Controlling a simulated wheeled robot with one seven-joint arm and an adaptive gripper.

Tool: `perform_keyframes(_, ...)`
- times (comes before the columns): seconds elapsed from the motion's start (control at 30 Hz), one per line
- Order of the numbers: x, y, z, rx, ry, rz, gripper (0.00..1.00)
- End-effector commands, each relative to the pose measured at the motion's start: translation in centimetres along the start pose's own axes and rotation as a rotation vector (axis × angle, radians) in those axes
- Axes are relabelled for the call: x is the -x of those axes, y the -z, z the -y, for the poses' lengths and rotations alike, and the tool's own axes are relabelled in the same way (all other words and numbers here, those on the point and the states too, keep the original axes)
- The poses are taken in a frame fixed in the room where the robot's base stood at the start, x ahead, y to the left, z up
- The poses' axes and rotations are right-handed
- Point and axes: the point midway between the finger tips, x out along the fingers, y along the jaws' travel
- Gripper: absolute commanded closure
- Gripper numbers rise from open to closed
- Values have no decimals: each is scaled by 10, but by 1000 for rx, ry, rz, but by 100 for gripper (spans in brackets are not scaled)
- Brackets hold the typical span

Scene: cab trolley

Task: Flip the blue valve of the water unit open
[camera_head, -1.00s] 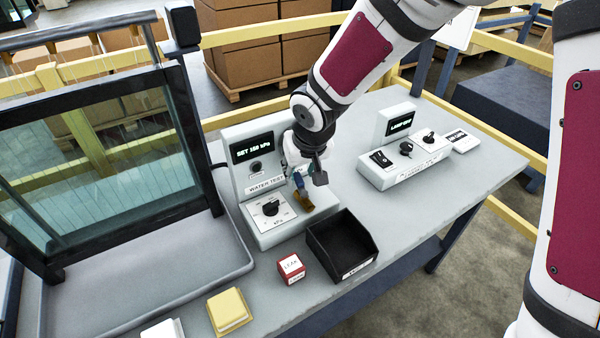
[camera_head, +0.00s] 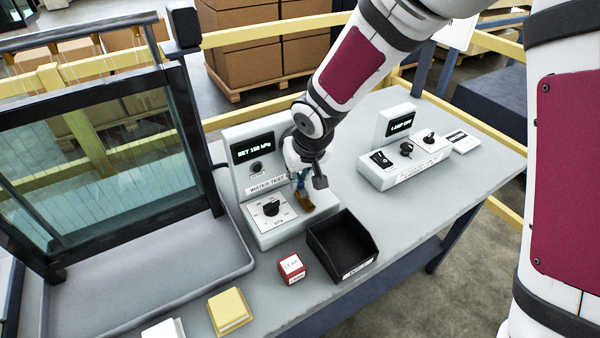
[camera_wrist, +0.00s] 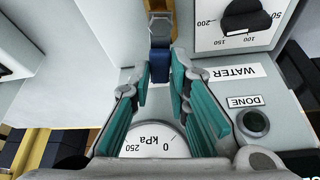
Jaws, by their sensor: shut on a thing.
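The water unit (camera_head: 240,165) stands on the bench, with a display reading "SET 150 kPa" and a black dial knob (camera_head: 271,208) on its base. Its brass valve body (camera_head: 303,202) shows just below my gripper (camera_head: 303,178). In the wrist view, the blue valve handle (camera_wrist: 160,66) lies between the teal-padded fingertips of my gripper (camera_wrist: 163,78), which are shut on it. The fingers partly hide the handle in the head view. I cannot tell how far it is turned.
The wrist view shows a kPa gauge (camera_wrist: 157,143) and a round DONE button (camera_wrist: 255,122) close to the fingers. A black bin (camera_head: 342,243) and a red-white LEAK block (camera_head: 291,267) stand in front. A lamp unit (camera_head: 403,160) is at right; a glass-walled tank (camera_head: 110,170) is at left.

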Motion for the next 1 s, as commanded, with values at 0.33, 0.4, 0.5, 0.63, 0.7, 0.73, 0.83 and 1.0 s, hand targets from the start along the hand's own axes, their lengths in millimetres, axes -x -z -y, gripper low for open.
perform_keyframes(0.33,2,-2,6,171,73,2,100)
perform_keyframes(0.4,1,-1,7,181,76,1,100)
perform_keyframes(0.5,0,-1,7,185,77,0,100)
perform_keyframes(0.63,0,-1,7,185,77,0,100)
perform_keyframes(0.7,0,-1,7,186,77,0,77)
perform_keyframes(0.73,0,-1,7,185,77,0,70)
perform_keyframes(0.83,0,-1,7,184,77,0,63)
perform_keyframes(1.0,0,-1,7,183,76,0,63)
